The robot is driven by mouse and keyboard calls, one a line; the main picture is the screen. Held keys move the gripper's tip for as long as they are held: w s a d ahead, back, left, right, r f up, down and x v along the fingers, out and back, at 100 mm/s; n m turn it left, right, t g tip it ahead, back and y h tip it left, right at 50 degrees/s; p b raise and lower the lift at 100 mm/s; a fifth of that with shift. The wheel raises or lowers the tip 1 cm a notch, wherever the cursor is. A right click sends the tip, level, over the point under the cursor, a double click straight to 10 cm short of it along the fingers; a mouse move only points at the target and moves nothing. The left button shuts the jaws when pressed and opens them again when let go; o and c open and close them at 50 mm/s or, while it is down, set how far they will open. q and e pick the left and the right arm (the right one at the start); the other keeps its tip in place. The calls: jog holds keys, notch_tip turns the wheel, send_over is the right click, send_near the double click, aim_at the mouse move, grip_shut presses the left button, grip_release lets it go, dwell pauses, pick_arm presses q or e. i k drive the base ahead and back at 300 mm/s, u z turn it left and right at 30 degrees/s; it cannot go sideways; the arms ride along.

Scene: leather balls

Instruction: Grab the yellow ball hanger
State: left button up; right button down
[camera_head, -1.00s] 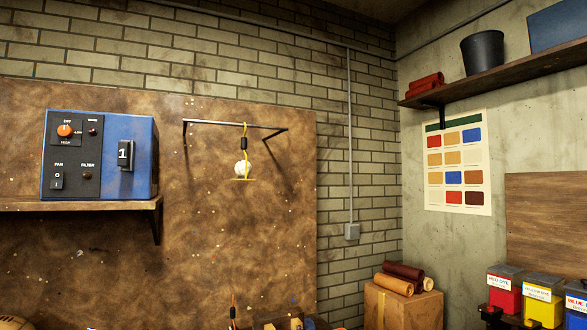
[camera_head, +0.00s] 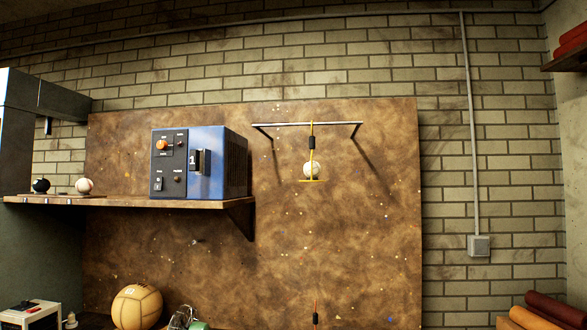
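Neither of my grippers is in view.
A blue machine (camera_head: 200,162) with knobs and a switch stands on a wooden shelf (camera_head: 125,202) left of the hanger. A black ball (camera_head: 41,185) and a white ball (camera_head: 84,186) sit at the shelf's left. A tan ball (camera_head: 137,307) is below. Space around the hanger looks clear.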

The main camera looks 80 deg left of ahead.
aim_at(312, 139)
jog(key=u, duration=0.9)
jog(key=i, duration=0.85)
jog(key=u, duration=0.95)
